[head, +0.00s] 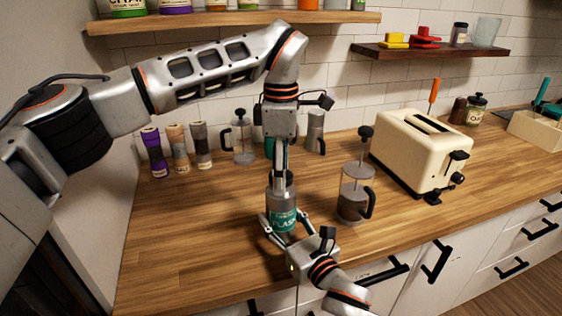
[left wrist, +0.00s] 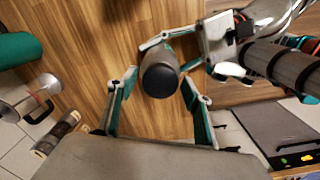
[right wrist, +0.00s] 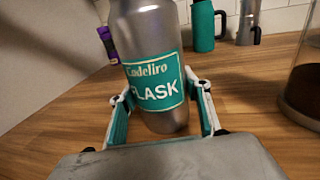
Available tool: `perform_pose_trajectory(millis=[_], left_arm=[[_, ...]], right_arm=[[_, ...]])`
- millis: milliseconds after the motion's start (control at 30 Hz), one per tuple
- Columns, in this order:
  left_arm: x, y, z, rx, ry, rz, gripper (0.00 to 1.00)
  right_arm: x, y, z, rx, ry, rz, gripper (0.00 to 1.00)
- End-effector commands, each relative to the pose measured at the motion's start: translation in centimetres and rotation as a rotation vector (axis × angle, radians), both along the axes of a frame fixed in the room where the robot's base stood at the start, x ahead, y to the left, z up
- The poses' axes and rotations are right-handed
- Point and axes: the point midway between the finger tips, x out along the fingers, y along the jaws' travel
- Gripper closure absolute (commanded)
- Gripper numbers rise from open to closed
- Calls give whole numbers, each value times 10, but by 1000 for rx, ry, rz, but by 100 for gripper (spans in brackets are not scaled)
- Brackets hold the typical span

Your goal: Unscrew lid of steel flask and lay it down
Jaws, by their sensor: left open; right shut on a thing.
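The steel flask (head: 283,192) stands upright on the wooden counter, with a teal label that also shows in the right wrist view (right wrist: 155,82). Its dark round lid (left wrist: 160,81) is on top, seen from above in the left wrist view. My right gripper (head: 283,232) is shut on the flask's lower body, a finger on each side. My left gripper (head: 281,172) points down from above over the flask. Its fingers are open, one on either side of the lid in the left wrist view, with gaps visible. The lid is partly hidden by the left fingers in the head view.
A French press (head: 354,195) stands close to the right of the flask, with a cream toaster (head: 420,150) beyond it. Several jars and containers (head: 180,150) and another press (head: 243,140) line the back. The counter left of the flask is clear (head: 190,230).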

Motion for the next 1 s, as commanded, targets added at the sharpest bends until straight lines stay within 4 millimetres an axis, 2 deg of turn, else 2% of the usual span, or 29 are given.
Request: perform_pose_trajectory(millis=[267,300,433,733,1000], left_arm=[[0,0,-2,-1,0,0,50],[0,0,-2,-1,0,0,55],[0,0,-2,-1,0,0,89],[0,0,-2,0,-1,58,90],[0,0,-1,0,-1,481,89]], right_arm=[[0,0,-1,-1,2,0,100],[0,0,-1,-1,2,0,100],[0,0,-1,-1,2,0,100],[0,0,-1,-1,2,0,100],[0,0,-1,-1,2,0,100]])
